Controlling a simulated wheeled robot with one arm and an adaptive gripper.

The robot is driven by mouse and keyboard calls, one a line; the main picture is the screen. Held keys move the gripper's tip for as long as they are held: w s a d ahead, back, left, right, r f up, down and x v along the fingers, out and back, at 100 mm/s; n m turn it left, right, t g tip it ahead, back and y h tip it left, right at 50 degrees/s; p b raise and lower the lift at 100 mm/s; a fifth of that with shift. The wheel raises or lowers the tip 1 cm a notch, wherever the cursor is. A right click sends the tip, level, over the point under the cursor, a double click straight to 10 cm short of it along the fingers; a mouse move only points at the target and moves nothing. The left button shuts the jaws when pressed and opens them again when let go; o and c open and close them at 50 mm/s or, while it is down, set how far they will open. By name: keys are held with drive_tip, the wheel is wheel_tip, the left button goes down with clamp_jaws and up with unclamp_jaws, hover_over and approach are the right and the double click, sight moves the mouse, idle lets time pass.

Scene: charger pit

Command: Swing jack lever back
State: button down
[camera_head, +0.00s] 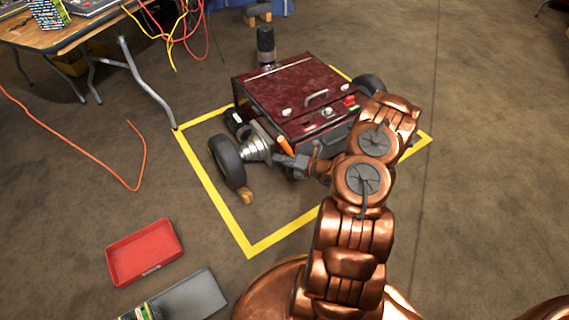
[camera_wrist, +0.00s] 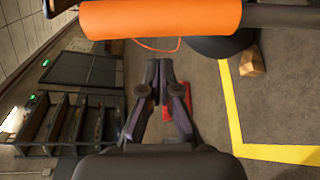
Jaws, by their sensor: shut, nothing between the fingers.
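The jack lever shows as an orange grip (camera_head: 285,146) at the front left of the dark red wheeled machine (camera_head: 305,90) in the head view. In the wrist view the orange grip (camera_wrist: 160,18) lies across the top of the picture, with a dark rod at its right end. My gripper (camera_head: 290,163) is close to the lever, just below it in the head view. In the wrist view my gripper (camera_wrist: 159,66) is shut and empty, its fingertips below the orange grip in the picture. I cannot tell whether they touch it.
Yellow floor tape (camera_head: 215,195) surrounds the machine. A black wheel (camera_head: 227,162) and a wooden chock (camera_head: 246,196) are left of the lever. A red tray (camera_head: 145,252) and a grey tray (camera_head: 190,299) lie at lower left. A table (camera_head: 60,35) stands at upper left.

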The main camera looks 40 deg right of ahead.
drive_tip(key=shift+w+d+r+b, duration=0.1)
drive_tip(key=shift+d+r+b, duration=0.15)
drive_tip(key=shift+d, duration=0.5)
drive_tip(key=shift+w+d+r+b, duration=0.1)
drive_tip(key=shift+d+r, duration=0.25)
drive_tip(key=shift+d, duration=0.35)
